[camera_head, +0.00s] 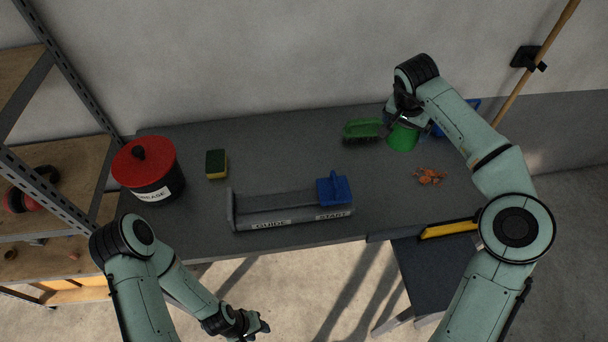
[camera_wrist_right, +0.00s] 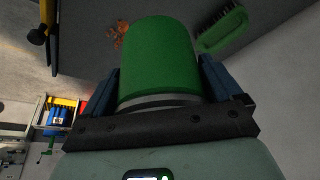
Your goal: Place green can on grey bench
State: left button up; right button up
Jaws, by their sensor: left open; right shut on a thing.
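The green can (camera_head: 403,139) is in my right gripper (camera_head: 405,112), over the back right of the dark grey bench (camera_head: 290,160). In the right wrist view the can (camera_wrist_right: 160,60) fills the space between the blue fingers of the right gripper (camera_wrist_right: 160,85), which are shut on it. I cannot tell whether its lower end touches the bench. My left gripper (camera_head: 258,325) is open and empty, low in front of the bench.
A green brush (camera_head: 362,129) lies just left of the can, with copper-coloured bits (camera_head: 431,177) in front. A blue-handled guide block (camera_head: 334,188), a sponge (camera_head: 216,164) and a red-lidded pot (camera_head: 150,172) stand further left. A lower dark surface (camera_head: 435,265) is at the front right.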

jog(key=shift+s, duration=0.4)
notch_tip(320, 180, down, 20)
jog(key=b, duration=0.5)
jog(key=shift+r+b, duration=0.1)
jog(key=shift+b, duration=0.25)
pick_arm(q)
jog(key=s+f, duration=0.5)
jog(key=f, duration=0.2)
jog(key=shift+s, duration=0.2)
jog(key=shift+r, duration=0.1)
jog(key=shift+w, duration=0.1)
pick_arm(e)
jog(key=o, duration=1)
